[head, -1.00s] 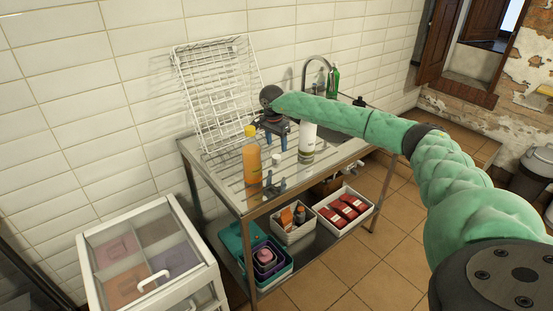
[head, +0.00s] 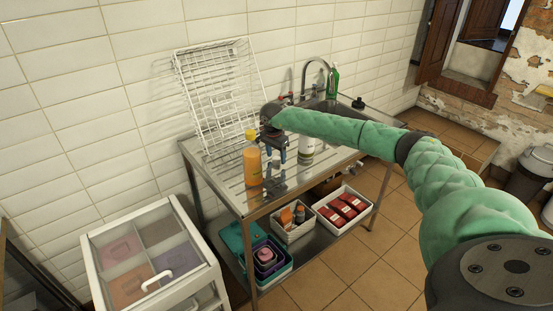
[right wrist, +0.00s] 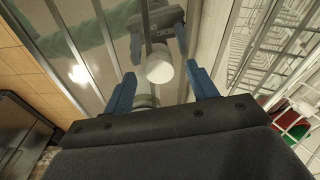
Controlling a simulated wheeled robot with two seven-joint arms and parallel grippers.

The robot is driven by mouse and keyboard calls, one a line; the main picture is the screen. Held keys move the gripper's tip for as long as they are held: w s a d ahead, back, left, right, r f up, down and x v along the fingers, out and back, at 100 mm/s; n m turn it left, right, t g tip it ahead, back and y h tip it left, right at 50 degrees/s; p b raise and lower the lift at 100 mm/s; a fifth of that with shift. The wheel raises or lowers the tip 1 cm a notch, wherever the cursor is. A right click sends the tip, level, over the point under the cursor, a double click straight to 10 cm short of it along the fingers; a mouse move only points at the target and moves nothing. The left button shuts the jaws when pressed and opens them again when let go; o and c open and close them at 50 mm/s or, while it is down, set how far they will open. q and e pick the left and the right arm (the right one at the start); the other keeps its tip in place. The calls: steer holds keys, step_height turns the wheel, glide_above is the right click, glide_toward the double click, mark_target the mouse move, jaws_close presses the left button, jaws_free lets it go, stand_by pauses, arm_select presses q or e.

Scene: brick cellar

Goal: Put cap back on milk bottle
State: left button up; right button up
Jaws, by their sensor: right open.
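The white milk bottle (head: 306,147) stands upright on the steel sink counter (head: 225,177), just right of my right gripper (head: 276,161) in the head view. My right gripper is open and points down at the counter, with nothing held. In the right wrist view, the small white round cap (right wrist: 160,68) shows between and beyond the spread blue fingers (right wrist: 160,78). In the head view the gripper mostly hides the cap. A second pale round shape lies nearer the palm; I cannot tell if it is a reflection. My left gripper is out of view.
An orange juice bottle (head: 252,162) with a yellow cap stands close left of the gripper. A white wire rack (head: 222,90) leans on the wall behind. The sink tap (head: 318,65) and a green bottle (head: 333,80) are farther right. Bins fill the lower shelf.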

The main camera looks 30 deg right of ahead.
mark_target(276, 158)
steer(key=shift+f, duration=0.4)
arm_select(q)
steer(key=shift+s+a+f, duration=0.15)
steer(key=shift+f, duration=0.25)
arm_select(e)
steer(key=c, duration=1.1)
steer(key=shift+o, duration=0.2)
steer(key=shift+r, duration=0.1)
steer(key=shift+r, duration=0.3)
arm_select(q)
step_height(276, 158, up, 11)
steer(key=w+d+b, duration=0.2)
steer(key=b, duration=0.2)
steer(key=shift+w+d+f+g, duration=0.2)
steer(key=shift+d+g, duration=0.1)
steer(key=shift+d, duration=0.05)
arm_select(e)
step_height(276, 158, up, 9)
steer(key=shift+r, duration=0.15)
